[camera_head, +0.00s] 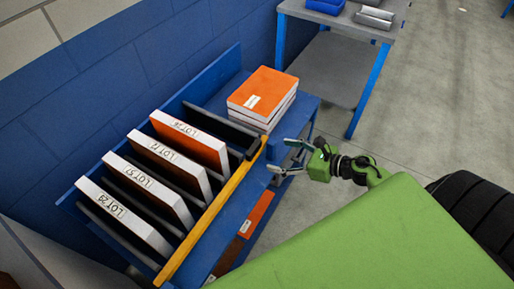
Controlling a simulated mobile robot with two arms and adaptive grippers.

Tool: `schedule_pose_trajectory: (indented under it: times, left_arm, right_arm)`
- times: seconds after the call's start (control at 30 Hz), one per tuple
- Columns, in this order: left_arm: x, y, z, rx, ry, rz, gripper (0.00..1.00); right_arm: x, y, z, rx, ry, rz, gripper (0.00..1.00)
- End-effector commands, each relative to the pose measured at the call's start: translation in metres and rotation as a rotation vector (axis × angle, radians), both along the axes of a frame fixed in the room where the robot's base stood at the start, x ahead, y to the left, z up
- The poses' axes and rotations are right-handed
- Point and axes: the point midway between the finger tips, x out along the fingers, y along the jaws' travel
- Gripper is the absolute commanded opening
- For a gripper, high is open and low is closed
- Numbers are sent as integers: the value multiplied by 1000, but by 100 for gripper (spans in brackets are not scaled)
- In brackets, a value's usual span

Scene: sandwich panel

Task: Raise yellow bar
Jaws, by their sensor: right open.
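The yellow bar (214,211) runs along the front edge of the blue rack, in front of the upright panels. Its far end lies near the stack of orange panels, its near end at the bottom of the view. My right gripper (284,157) is open and empty. Its two fingers point left toward the far end of the bar. My left gripper is not in view.
Several labelled panels (158,185) stand upright between dark dividers in the blue rack (214,98). A stack of orange-topped panels (262,92) lies at its far end. Another orange panel (257,213) is on a lower level. A grey-topped table (335,67) stands behind. Open floor (440,90) lies right.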

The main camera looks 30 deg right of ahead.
Motion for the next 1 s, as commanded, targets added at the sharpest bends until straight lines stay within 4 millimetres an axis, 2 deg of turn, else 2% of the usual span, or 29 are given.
schedule_pose_trajectory:
  times: [0.1,0.3,0.5,0.93,0.97,1.0]
  left_arm:
    - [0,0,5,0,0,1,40]
    - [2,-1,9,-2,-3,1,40]
    - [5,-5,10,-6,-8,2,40]
    - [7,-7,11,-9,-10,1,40]
    - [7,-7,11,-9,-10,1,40]
    - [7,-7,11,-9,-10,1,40]
  right_arm:
    - [22,12,-6,3,-3,-3,72]
    - [53,30,-23,7,-1,-5,72]
    - [75,43,-35,5,1,-4,72]
    - [82,48,-40,3,2,-4,72]
    - [82,48,-40,3,2,-4,67]
    - [82,48,-40,3,2,-4,57]
